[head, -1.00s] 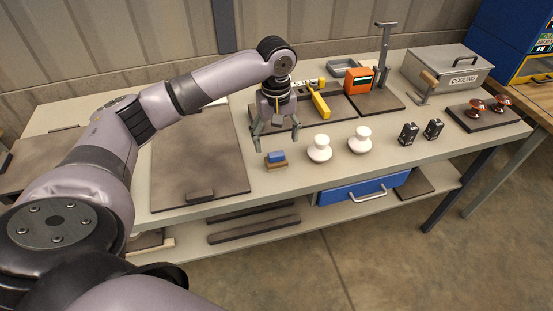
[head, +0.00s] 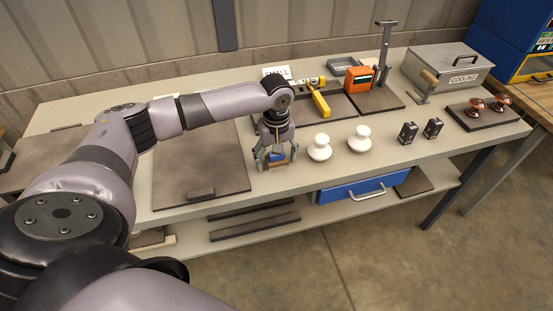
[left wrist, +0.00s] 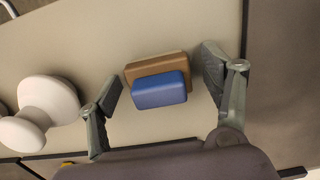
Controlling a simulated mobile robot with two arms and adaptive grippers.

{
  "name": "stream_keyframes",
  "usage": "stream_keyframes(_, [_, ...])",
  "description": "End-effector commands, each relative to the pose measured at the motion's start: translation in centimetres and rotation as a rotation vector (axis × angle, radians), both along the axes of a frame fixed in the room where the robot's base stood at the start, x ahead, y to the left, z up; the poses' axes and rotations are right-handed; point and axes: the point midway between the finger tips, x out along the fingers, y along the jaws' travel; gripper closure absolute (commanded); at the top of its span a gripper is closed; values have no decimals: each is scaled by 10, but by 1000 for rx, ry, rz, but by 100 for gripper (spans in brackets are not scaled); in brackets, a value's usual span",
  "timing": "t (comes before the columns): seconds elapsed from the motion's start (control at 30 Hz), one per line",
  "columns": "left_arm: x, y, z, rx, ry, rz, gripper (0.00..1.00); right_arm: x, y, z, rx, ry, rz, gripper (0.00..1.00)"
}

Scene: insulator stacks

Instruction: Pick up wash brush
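The wash brush (head: 277,158), a small block with a blue top on a brown base, lies on the table near its front edge. It also shows in the left wrist view (left wrist: 160,90), where the blue part partly covers the brown part. My left gripper (head: 276,163) is low over the brush with its fingers open, one on each side. In the left wrist view the left gripper (left wrist: 160,92) shows a gap between each finger and the brush. My right gripper is not in view.
Two white insulators (head: 320,148) (head: 360,140) stand just right of the brush. A brown mat (head: 200,165) lies to the left. A yellow-handled tool (head: 320,104) and an orange device (head: 358,80) are behind.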

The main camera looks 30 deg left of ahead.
Motion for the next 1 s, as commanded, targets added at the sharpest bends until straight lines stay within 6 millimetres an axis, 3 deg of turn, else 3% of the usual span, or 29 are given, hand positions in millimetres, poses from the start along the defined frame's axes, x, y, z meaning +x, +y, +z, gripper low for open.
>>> stream_keyframes(0.73, [0,0,1,-1,-1,0,79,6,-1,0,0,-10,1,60])
stream_keyframes(1.0, [0,0,2,-1,-1,0,80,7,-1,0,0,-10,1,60])
